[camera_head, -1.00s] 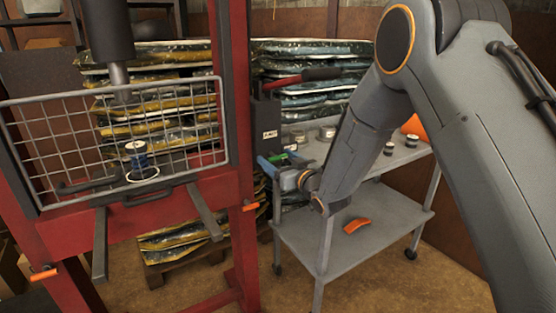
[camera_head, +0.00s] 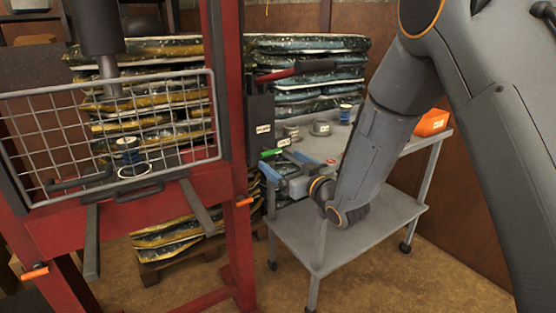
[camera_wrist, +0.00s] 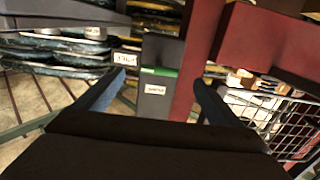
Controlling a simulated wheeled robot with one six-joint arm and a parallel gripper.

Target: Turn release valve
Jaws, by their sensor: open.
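The dark pump box (camera_head: 260,122) is mounted beside the red post of the press, with a red lever and black grip (camera_head: 318,67) above it. A green part (camera_head: 271,153), which may be the release valve, shows low at the box beside a white label. In the wrist view a green strip (camera_wrist: 158,72) crosses the dark box between two white labels. My gripper (camera_wrist: 160,78) is open and empty, its two blue fingers apart on either side of the box's view. In the head view my gripper (camera_head: 276,172) is just below the green part; contact cannot be told.
The red press (camera_head: 232,120) with its mesh guard (camera_head: 60,125) stands at left, close to my gripper. A grey cart (camera_head: 380,215) is under my arm, with several cans and an orange bin (camera_head: 433,122). Stacked bags (camera_head: 305,85) are behind.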

